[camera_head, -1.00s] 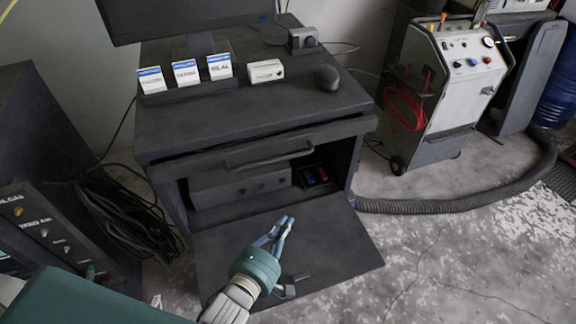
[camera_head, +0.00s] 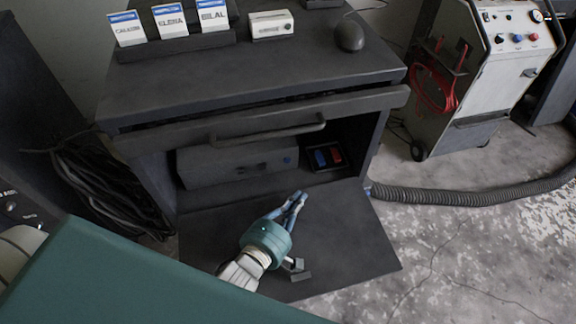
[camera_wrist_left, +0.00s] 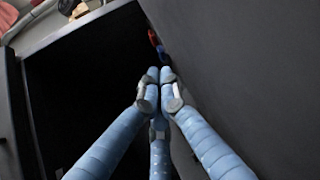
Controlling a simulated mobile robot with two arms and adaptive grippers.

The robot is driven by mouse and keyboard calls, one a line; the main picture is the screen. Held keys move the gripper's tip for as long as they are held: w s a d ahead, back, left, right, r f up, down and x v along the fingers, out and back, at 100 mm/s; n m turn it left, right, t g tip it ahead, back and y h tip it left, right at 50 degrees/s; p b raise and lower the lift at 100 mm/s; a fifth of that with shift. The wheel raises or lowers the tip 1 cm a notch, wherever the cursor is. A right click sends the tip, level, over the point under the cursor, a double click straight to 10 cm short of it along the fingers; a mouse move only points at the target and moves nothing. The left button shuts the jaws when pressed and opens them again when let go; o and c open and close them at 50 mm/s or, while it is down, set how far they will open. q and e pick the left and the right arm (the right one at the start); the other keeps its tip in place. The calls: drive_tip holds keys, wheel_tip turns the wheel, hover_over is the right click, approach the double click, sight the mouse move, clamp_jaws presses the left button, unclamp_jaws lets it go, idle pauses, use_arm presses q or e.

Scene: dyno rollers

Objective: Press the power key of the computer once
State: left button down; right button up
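A dark grey box (camera_head: 222,166), which looks like the computer, sits inside the open cabinet. Its front has a few small dark knobs or keys and a bluish round one (camera_head: 287,162) at its right end. I cannot tell for sure which is the power key. My left gripper (camera_head: 298,197) is over the lowered door, just in front of the box and below its right end, apart from it. Its blue fingers are together and empty. In the left wrist view the fingertips (camera_wrist_left: 157,76) meet. My right gripper is not in view.
The lowered door (camera_head: 350,245) lies below my gripper. A tray with blue and red items (camera_head: 325,157) is right of the box. A drawer with a handle (camera_head: 268,132) overhangs the opening. A grey hose (camera_head: 470,195) lies on the floor to the right.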

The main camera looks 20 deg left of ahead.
sight(287, 160)
use_arm(q)
drive_tip(key=shift+w+a, duration=0.4)
drive_tip(key=shift+w, duration=0.15)
drive_tip(key=w+a, duration=0.2)
drive_tip(key=w, duration=0.1)
drive_tip(key=w+a, duration=0.1)
drive_tip(key=shift+w+a, duration=0.1)
drive_tip(key=shift+w, duration=0.3)
drive_tip(key=shift+w+a, duration=0.5)
drive_tip(key=shift+w, duration=0.15)
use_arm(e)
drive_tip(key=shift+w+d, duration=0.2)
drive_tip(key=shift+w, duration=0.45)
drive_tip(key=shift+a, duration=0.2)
use_arm(q)
drive_tip(key=shift+w, duration=0.1)
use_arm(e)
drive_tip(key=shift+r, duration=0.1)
use_arm(q)
drive_tip(key=shift+w+a+p, duration=0.2)
drive_tip(key=shift+w+p, duration=0.05)
drive_tip(key=shift+p, duration=0.1)
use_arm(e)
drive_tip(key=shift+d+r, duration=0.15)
